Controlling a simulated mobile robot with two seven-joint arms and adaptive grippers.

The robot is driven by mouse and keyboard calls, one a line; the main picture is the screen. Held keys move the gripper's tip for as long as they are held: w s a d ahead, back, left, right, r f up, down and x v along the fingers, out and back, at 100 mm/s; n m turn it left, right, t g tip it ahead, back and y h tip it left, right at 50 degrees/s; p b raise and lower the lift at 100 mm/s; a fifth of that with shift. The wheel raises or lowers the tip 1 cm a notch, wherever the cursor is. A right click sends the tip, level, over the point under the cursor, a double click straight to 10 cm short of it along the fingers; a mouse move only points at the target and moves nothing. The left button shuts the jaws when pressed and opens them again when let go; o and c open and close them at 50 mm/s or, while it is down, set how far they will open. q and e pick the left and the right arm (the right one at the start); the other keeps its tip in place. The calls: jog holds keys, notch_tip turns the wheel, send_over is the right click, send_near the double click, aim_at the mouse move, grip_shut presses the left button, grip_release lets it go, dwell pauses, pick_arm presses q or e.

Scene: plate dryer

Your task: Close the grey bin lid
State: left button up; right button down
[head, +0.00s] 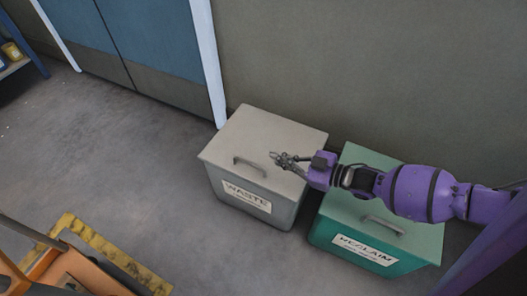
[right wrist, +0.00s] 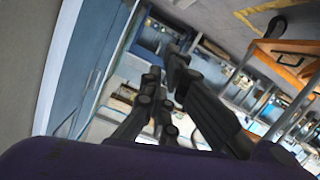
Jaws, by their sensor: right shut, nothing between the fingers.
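The grey bin, labelled WASTE, stands against the wall in the head view, and its grey lid (head: 262,140) lies flat on top, closed as far as I can see. A handle (head: 250,166) is on the lid's front part. My right gripper (head: 276,157) is shut and empty over the right part of the lid, to the right of the handle. I cannot tell whether it touches the lid. In the right wrist view the dark fingers (right wrist: 165,75) point out over the room, and the bin is not visible there. My left gripper is not in view.
A green bin (head: 370,215) labelled RECLAIM stands to the right, its lid down, under my right arm. A blue door (head: 150,45) with a white frame is at the back left. An orange-framed object (head: 75,272) stands at the lower left by yellow floor marking. The floor between is clear.

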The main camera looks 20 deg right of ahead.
jog(key=m, duration=0.1)
jog(key=b, duration=0.5)
send_over(255, 166)
jog(key=shift+m, duration=0.3)
jog(key=shift+f, duration=3.4)
jog(key=shift+s+a+f, duration=0.1)
jog(key=shift+a+f, duration=0.1)
jog(key=shift+f, duration=0.35)
jog(key=shift+s+a+f, duration=0.1)
jog(key=shift+a+f, duration=0.05)
jog(key=shift+f, duration=0.4)
jog(key=shift+s, duration=0.1)
